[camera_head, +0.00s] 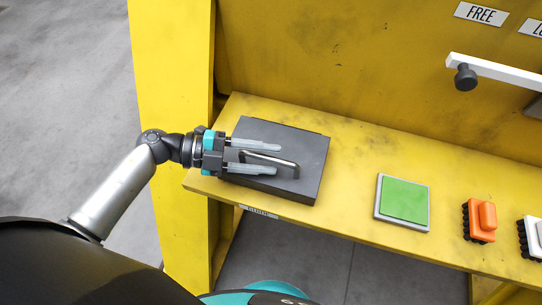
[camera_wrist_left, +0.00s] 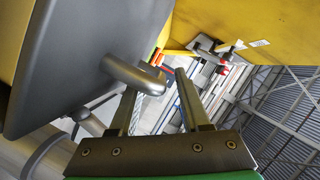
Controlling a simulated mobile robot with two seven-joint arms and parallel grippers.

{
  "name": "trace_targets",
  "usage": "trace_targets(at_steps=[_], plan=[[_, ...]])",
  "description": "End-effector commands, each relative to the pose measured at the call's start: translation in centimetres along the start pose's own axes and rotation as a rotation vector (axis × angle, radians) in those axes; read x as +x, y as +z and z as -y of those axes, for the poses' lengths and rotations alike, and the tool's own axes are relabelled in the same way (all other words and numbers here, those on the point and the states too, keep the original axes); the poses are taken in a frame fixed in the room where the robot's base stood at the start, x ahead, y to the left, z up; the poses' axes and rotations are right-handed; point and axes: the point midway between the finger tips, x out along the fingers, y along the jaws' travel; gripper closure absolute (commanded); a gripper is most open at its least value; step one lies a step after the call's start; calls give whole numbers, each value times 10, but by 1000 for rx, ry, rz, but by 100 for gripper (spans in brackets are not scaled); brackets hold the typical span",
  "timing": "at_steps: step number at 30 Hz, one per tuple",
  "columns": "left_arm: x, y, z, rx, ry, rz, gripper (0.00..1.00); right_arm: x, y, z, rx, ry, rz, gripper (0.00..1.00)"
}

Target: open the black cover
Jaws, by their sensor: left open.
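The black cover (camera_head: 308,146) is a flat dark box lid lying closed on the yellow shelf. A metal bar handle (camera_head: 287,161) stands on its top. My left gripper (camera_head: 278,158) reaches in from the left over the cover, with its two fingers open. In the head view the handle shows between the fingers. In the left wrist view the handle (camera_wrist_left: 133,75) is close to the fingertips (camera_wrist_left: 160,85), nearer the left finger, and the dark cover (camera_wrist_left: 85,50) fills the upper left. Whether the fingers touch the handle I cannot tell. My right gripper is out of view.
The yellow shelf (camera_head: 350,150) runs right, holding a green pad in a grey frame (camera_head: 404,199), an orange block with black bristles (camera_head: 480,220) and a white one (camera_head: 532,238). A white lever with a black knob (camera_head: 466,77) is on the back wall. A yellow post (camera_head: 170,90) stands left.

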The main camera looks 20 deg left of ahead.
Motion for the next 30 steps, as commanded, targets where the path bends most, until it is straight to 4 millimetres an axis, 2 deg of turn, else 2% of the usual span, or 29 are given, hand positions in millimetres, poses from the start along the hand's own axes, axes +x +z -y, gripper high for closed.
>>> trace_targets(at_steps=[5, 14, 26, 30], plan=[[13, 0, 0, -1, -1, -1, 53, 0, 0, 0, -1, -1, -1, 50], [15, 0, 0, -1, 1, 0, 54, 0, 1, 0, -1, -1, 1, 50], [14, 0, 0, -1, 1, 0, 99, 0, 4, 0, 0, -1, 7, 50], [14, 0, 0, -1, 1, 0, 100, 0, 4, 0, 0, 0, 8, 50]])
